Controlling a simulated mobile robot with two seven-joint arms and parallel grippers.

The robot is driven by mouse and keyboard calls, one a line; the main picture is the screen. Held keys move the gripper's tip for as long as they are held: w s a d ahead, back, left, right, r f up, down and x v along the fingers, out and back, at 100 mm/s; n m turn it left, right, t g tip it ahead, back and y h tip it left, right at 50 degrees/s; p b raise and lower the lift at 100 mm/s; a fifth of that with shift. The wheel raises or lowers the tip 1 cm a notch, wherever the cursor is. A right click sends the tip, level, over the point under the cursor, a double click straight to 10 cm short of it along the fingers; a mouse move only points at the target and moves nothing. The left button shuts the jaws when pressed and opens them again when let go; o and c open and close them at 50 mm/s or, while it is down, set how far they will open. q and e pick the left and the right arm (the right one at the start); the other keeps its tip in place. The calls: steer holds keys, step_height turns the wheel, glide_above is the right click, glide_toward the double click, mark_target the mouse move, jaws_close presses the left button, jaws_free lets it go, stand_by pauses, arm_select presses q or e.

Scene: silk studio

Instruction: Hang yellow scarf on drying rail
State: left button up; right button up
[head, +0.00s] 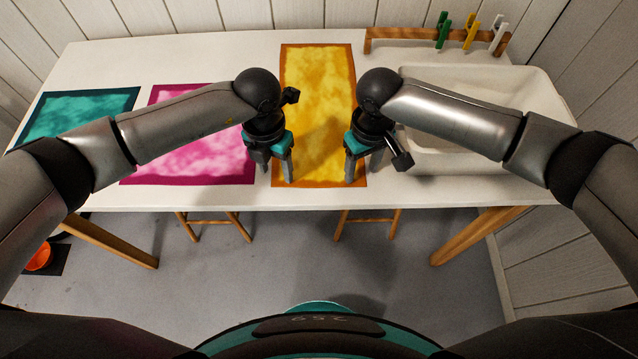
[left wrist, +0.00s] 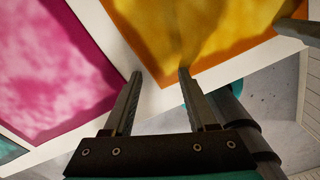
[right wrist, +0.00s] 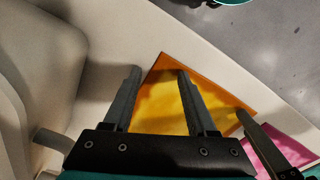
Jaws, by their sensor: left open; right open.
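The yellow scarf (head: 318,105), with an orange border, lies flat on the white table, its near edge close to the table's front edge. My left gripper (head: 275,176) is open and empty at the scarf's near left corner; the left wrist view shows the yellow scarf (left wrist: 190,35) just beyond the fingertips. My right gripper (head: 363,174) is open and empty at the near right corner; the right wrist view shows the scarf (right wrist: 160,105) between and beyond the fingers. I cannot tell whether any finger touches the cloth. No rail is certain as the drying rail; a wooden rail (head: 400,47) stands at the back right.
A pink scarf (head: 190,160) and a teal scarf (head: 80,108) lie left of the yellow one. A white basin (head: 450,165) sits on the right. Green (head: 443,30), yellow (head: 470,32) and white (head: 498,37) clips are on the wooden rail. Stools stand under the table.

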arm_select(q)
steer(key=shift+f, duration=0.2)
arm_select(e)
steer(key=shift+f, duration=0.25)
arm_select(q)
steer(key=c, duration=0.9)
arm_select(e)
steer(key=shift+r, duration=0.1)
steer(key=c, duration=0.9)
arm_select(q)
steer(key=shift+a, duration=0.15)
jaws_close()
arm_select(e)
steer(key=shift+d, duration=0.15)
jaws_close()
arm_select(q)
steer(key=shift+r, duration=0.15)
arm_select(e)
steer(key=shift+r, duration=0.1)
